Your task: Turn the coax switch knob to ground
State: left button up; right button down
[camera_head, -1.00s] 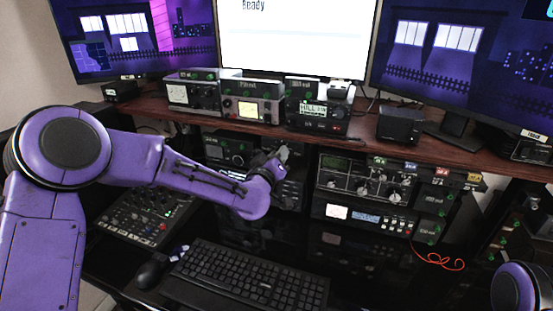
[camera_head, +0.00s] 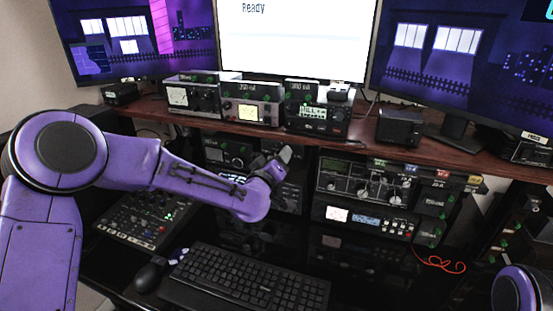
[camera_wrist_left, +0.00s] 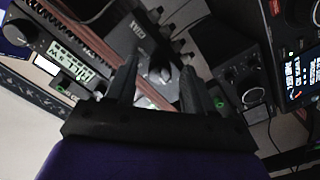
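My left gripper (camera_head: 283,155) is in front of the shelf opening below the middle monitor. In the left wrist view its two dark fingers (camera_wrist_left: 157,75) are apart. A grey, light-faced knob (camera_wrist_left: 160,75) on a dark box shows between and beyond the fingertips, with gaps seen at its sides. I cannot tell whether either finger touches it, nor read its ground mark. In the head view my gripper and wrist cover this spot, so the knob cannot be made out there. My right gripper is out of view; only a purple part of my right arm shows at the lower right.
A tuner with several knobs (camera_head: 340,178) stands right of my left gripper, above a radio with a lit display (camera_head: 367,219). Small radios line the wooden shelf (camera_head: 300,133) above. A keyboard (camera_head: 245,280), mouse (camera_head: 149,275) and mixer (camera_head: 140,220) lie below.

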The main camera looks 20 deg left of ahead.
pick_arm(q)
jog(key=shift+s, duration=0.1)
jog(key=s+b, duration=0.2)
jog(key=s, duration=0.8)
jog(key=shift+s+a, duration=0.15)
